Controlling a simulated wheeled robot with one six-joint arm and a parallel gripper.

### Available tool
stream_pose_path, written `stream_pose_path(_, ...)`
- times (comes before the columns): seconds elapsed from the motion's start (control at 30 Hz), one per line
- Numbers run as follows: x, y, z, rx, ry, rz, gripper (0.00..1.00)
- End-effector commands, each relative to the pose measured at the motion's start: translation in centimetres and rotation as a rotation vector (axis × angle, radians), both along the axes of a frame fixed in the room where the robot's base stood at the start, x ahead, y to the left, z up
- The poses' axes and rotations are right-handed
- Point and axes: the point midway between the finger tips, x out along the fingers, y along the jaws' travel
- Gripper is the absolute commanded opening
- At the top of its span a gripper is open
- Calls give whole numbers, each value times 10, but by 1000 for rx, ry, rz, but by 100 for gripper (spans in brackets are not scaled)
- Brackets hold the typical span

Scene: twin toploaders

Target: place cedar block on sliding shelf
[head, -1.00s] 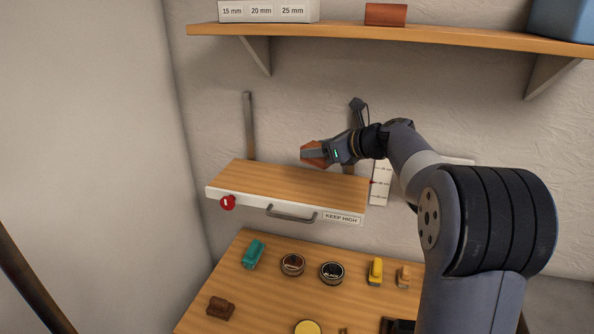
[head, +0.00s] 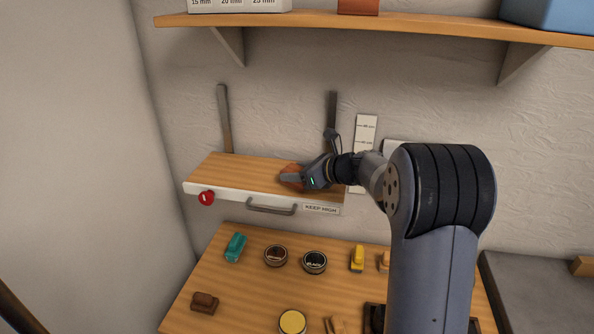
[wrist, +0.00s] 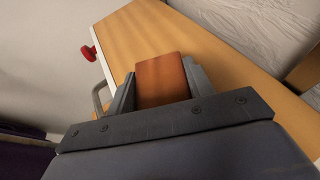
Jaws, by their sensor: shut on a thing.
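The sliding shelf (head: 235,173) is a wooden board with a white front edge, a red knob and a handle, on two grey wall rails. My gripper (head: 290,178) is over the right part of this shelf. It is shut on a reddish-brown block, the cedar block (wrist: 161,80), whose sides are between the two fingers in the wrist view. In the head view the fingers hide most of the block. The block is at or very close to the board; I cannot tell whether it touches. The shelf board (wrist: 205,45) also shows beyond the block in the wrist view.
A red knob (head: 206,198) and a grey handle (head: 271,207) stick out of the shelf's front. An upper shelf (head: 400,30) holds a box and another reddish block (head: 358,7). A table (head: 225,285) below carries tins and small coloured items. The shelf's left part is clear.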

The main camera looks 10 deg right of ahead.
Motion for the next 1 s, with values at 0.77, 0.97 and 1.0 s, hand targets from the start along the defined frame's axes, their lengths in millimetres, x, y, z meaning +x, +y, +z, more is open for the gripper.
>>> stream_pose_path(0.77, 0, 0, -1, 0, 0, 0, 71)
stream_pose_path(0.97, -10, -13, 6, 0, -2, -4, 71)
stream_pose_path(1.0, -16, -19, 8, 0, -3, -3, 71)
